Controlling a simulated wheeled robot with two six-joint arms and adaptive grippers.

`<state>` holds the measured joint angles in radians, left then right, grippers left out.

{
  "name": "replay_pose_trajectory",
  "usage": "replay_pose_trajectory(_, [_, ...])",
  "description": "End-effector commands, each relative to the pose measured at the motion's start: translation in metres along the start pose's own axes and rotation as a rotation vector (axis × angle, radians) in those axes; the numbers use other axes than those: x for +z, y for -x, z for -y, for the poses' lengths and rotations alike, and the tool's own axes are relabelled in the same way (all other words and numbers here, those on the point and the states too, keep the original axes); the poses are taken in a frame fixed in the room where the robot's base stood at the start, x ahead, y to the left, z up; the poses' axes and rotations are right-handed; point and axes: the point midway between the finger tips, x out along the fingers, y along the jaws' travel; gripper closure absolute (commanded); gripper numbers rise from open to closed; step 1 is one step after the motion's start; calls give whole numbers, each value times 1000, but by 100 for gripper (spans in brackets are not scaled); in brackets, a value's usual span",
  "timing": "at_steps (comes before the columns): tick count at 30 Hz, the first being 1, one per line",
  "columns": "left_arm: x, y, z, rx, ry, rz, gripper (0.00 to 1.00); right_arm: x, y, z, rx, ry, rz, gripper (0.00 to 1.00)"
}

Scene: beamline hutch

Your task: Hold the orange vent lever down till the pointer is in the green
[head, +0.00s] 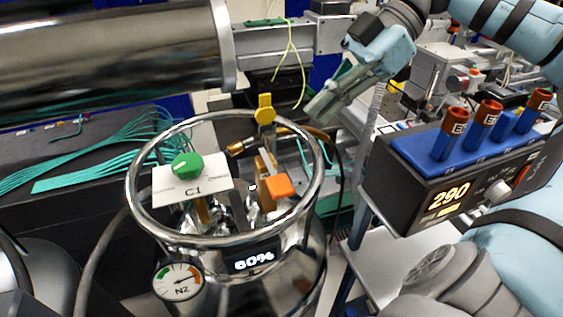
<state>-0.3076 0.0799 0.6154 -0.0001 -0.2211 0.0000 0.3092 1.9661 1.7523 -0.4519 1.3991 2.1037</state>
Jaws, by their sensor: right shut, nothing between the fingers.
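The orange vent lever (279,186) is on top of the shiny metal dewar (290,268), inside its round rim. The round N2 gauge (178,281) sits on the dewar's front left, with green on its left and red on its right. Its pointer is small and seems to lie on the right, away from the green. My right gripper (320,108) is shut and empty, above and to the right of the lever, beyond the rim, and does not touch the lever. My left gripper is not in view.
A green knob (187,165) with a C1 label and a yellow valve handle (265,109) stand near the lever. The dewar display (254,260) seems to read 60%. A controller box (455,190) showing 290 stands right. A large metal cylinder (110,50) spans the upper left.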

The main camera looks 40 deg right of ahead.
Motion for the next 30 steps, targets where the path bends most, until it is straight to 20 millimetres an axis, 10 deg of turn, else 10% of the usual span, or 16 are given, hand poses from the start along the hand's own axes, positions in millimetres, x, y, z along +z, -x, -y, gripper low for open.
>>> replay_pose_trajectory(15, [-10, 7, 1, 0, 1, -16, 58, 11, -101, 1, -3, 0, -4, 100])
replay_pose_trajectory(30, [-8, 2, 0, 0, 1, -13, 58, 28, -117, 0, -1, 1, 0, 100])
